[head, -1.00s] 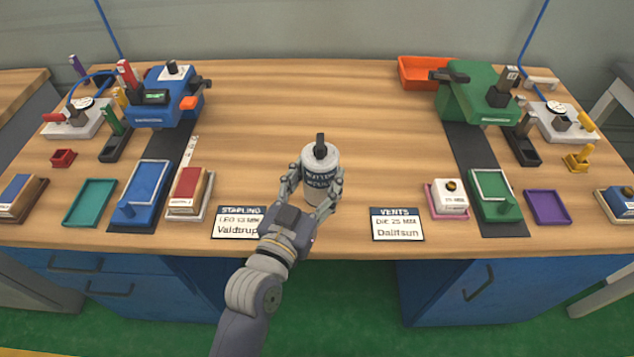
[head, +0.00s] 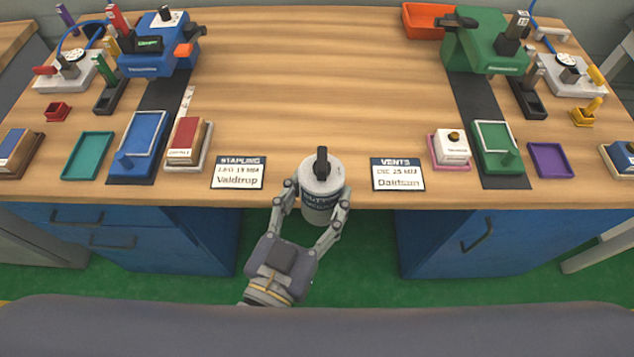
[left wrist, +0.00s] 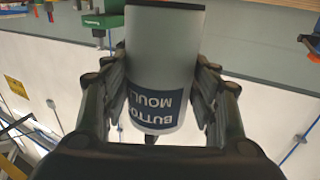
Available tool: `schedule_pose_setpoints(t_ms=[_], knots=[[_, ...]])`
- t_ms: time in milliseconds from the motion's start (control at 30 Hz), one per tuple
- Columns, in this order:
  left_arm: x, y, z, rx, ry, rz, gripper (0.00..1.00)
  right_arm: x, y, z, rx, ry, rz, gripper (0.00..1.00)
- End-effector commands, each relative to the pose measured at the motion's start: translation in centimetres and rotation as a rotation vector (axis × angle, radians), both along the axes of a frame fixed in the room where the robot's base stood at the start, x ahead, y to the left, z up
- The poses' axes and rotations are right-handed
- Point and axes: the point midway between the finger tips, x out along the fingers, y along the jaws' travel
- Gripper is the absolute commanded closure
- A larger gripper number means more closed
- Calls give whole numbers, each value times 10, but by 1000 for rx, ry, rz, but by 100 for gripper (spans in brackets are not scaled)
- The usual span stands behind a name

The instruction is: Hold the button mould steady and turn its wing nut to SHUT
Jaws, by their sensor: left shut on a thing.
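The button mould (head: 319,202) is a pale grey cylinder with a dark blue label. A dark wing nut (head: 322,162) stands on its top, its long side running away from me. My left gripper (head: 314,198) is shut around the mould's sides and holds it upright at the bench's front edge, its lower part seen against the floor. In the left wrist view the mould (left wrist: 165,60) fills the space between both fingers, its label upside down; only a dark bit of the wing nut shows below it. No SHUT mark is readable. My right gripper is out of view.
The Stapling card (head: 238,173) and Vents card (head: 398,174) lie on the wooden bench (head: 310,90) either side of the mould. Blue (head: 158,45) and green (head: 485,40) presses with trays stand left and right. The bench middle is clear.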

Motion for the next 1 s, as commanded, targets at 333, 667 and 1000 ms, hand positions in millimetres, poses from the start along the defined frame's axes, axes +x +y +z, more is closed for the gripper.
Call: schedule_pose_setpoints(t_ms=[333,667,1000], knots=[[-1,1,3,-3,-6,2,92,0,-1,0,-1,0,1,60],[12,1,4,-3,-7,2,92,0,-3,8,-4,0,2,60],[31,1,4,-2,-7,2,92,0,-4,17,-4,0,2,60]])
